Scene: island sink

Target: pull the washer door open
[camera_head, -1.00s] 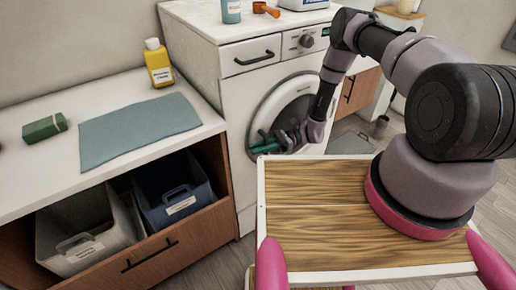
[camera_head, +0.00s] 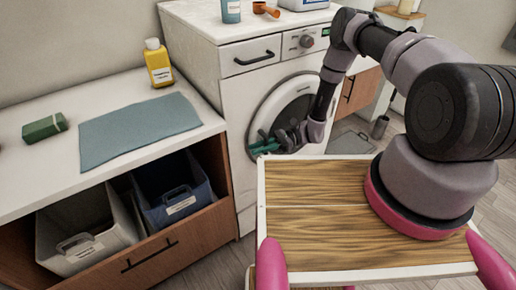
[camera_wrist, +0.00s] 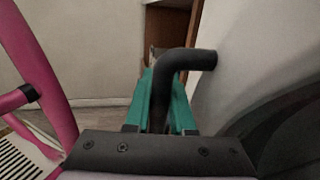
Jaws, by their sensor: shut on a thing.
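The washer door (camera_head: 304,88) is the round white-rimmed door with dark glass on the front of the white washer. My arm hides part of it, and I cannot tell whether it stands slightly ajar. My gripper (camera_head: 262,144) is at the door's lower left edge in the head view. In the wrist view the green fingers of my gripper (camera_wrist: 164,92) are shut around a dark curved handle (camera_wrist: 182,62), which joins a pale surface on the right. The exact contact between the fingers and the handle is partly hidden.
Left of the washer, a white bench (camera_head: 60,97) holds a blue-grey cloth (camera_head: 138,128), a yellow bottle (camera_head: 158,64) and a green block (camera_head: 44,128). Below it, an open drawer (camera_head: 165,248) with a grey bin (camera_head: 80,235) and a blue bin (camera_head: 175,190) juts out near the washer.

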